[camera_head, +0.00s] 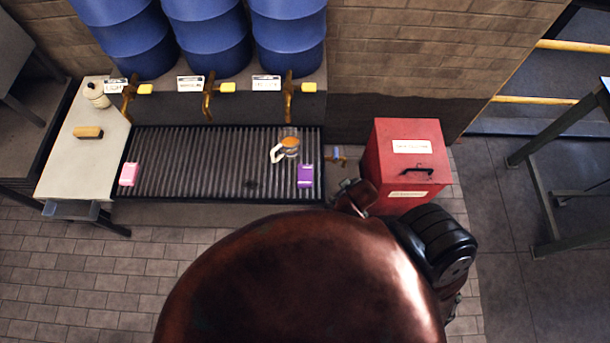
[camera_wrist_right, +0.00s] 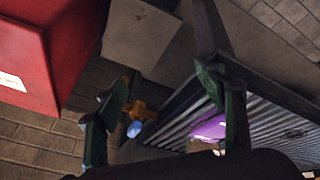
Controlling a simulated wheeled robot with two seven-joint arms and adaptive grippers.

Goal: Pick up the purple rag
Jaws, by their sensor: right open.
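The purple rag (camera_head: 305,176) is a small block-like bundle with a pale edge. It lies on the right end of the dark ribbed grate (camera_head: 200,165) in the head view. In the right wrist view the purple rag (camera_wrist_right: 210,129) shows beyond one finger, which hides part of it. My right gripper (camera_wrist_right: 162,95) is open, with its two green fingers wide apart and nothing between them. The rag is apart from the fingers, as far as I can tell. My left gripper is not in view.
A pink rag-like bundle (camera_head: 129,174) and an orange-topped jug (camera_head: 286,147) are on the grate. A red box (camera_head: 408,165) stands right of it. Brass taps (camera_head: 208,98) under blue barrels (camera_head: 207,38) overhang the back. A pale side table (camera_head: 85,150) stands at left.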

